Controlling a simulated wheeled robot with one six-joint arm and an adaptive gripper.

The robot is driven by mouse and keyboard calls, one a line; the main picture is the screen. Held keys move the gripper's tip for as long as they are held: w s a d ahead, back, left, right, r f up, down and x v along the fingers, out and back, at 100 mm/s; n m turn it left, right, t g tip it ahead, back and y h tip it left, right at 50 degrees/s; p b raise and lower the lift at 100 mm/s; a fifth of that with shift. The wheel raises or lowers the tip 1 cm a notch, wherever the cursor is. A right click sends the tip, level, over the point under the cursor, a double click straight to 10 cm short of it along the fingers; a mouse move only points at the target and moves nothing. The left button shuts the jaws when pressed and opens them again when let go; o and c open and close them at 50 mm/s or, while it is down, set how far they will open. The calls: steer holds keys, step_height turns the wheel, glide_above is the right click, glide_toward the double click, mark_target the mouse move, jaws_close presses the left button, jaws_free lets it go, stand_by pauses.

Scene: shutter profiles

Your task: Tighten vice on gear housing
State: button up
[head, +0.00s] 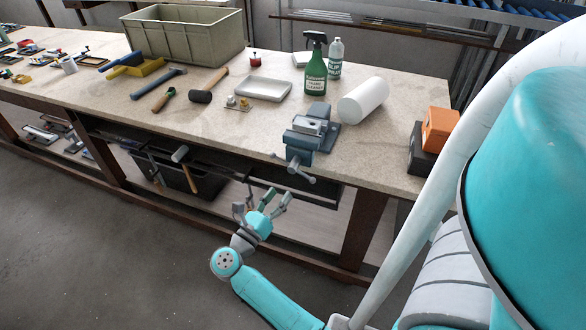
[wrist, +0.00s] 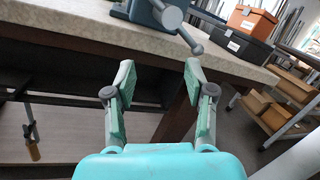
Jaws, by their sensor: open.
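A blue-grey vice (head: 302,145) stands at the front edge of the bench. A light grey metal part, which looks like the gear housing (head: 315,125), sits at the top of its jaws; I cannot tell how firmly it is held. The vice handle (head: 296,170) sticks out past the bench edge, with a round knob at its end. In the wrist view the vice handle (wrist: 180,24) is ahead and above, beyond my fingertips. My gripper (head: 268,198) is open and empty, in front of and below the handle, not touching it. It also shows in the wrist view (wrist: 160,78).
The bench edge (wrist: 100,28) crosses ahead of my gripper, with a bench leg below. An orange box (head: 440,130) on a dark box is right of the vice. A paper roll (head: 363,100), green spray bottle (head: 316,70) and white tray (head: 263,88) stand behind. A hammer (head: 181,160) hangs below.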

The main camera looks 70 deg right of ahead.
mark_target(290, 174)
step_height(290, 174, up, 5)
steer(key=s+a+n+t+y, duration=0.1)
steer(key=s+a+n+t, duration=0.1)
steer(key=a+n+t, duration=0.15)
steer(key=shift+n+t, duration=0.25)
steer(key=d, duration=1.1)
steer(key=shift+w+d, duration=0.3)
jaws_close()
